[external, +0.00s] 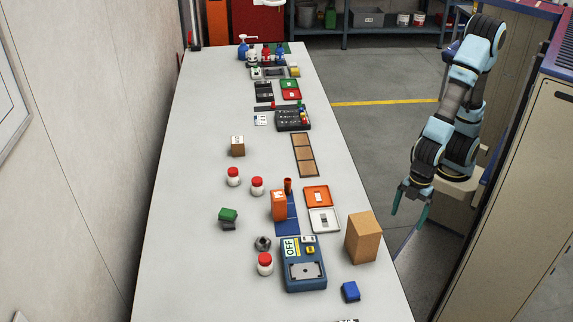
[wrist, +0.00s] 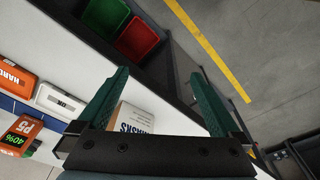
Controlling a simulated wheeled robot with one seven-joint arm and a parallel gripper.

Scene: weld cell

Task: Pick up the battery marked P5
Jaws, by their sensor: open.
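In the external view an orange upright block (external: 279,205), which looks like the same battery, stands by a blue mat in the middle of the table. Its marking is too small to read there. My gripper (external: 410,208) is open and empty, beyond the table's right edge and well to the right of the battery. Its two green fingers are spread in the wrist view (wrist: 158,73).
A cardboard box (external: 362,238) stands between my gripper and the battery, near the table's edge. An orange tray (external: 326,198) and a white tray (external: 314,222) lie right of the battery. A blue device (external: 303,282) marked OFF stands in front. Green (wrist: 104,14) and red (wrist: 138,38) bins sit beside the table.

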